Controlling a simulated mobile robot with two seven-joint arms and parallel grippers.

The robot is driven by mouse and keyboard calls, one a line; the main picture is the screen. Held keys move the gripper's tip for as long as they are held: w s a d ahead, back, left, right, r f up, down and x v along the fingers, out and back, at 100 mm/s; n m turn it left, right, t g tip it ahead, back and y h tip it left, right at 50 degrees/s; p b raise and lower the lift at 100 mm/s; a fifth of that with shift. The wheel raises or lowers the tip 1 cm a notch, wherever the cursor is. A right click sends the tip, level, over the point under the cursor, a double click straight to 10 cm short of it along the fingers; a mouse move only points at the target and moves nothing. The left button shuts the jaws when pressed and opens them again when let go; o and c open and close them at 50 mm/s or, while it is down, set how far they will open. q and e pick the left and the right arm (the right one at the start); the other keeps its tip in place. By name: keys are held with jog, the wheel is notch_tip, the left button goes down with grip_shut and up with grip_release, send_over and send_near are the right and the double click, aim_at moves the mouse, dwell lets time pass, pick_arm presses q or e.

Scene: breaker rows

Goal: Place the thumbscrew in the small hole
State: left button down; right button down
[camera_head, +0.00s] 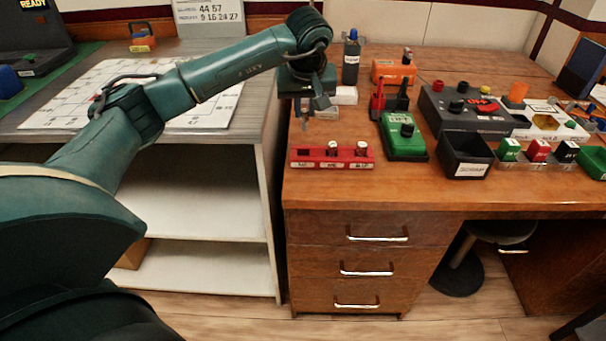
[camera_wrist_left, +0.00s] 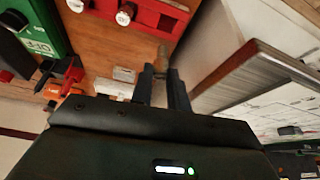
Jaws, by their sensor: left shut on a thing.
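A red block (camera_head: 331,158) with white labels lies near the left front edge of the wooden desk. Two pale-topped screws stand in its middle and right places; its left end shows no screw. The block also shows at the top of the left wrist view (camera_wrist_left: 150,14). My left gripper (camera_head: 304,117) hangs over the desk behind the block's left end, pointing down. In the left wrist view its two fingers (camera_wrist_left: 163,84) are shut on a small tan-brown piece, likely the thumbscrew (camera_wrist_left: 162,56). The small hole itself is too small to make out. My right gripper is not in view.
A green device (camera_head: 404,137), red and black posts (camera_head: 378,103) and a dark bottle (camera_head: 351,60) stand right of and behind the block. A black bin (camera_head: 466,155) and colored breakers stand further right. The desk in front of the block is clear.

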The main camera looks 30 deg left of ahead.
pick_arm(q)
jog(key=shift+w+a+r, duration=0.15)
jog(key=shift+a, duration=0.05)
notch_tip(320, 180, down, 9)
jog(key=shift+a+f+b, duration=0.1)
jog(key=shift+f+b, duration=0.05)
jog(key=shift+b, duration=0.45)
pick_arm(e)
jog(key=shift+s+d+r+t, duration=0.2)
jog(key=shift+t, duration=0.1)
pick_arm(q)
jog(key=shift+f, duration=0.15)
jog(key=c, duration=1.4)
grip_release()
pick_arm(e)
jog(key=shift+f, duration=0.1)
pick_arm(q)
jog(key=shift+o, duration=0.2)
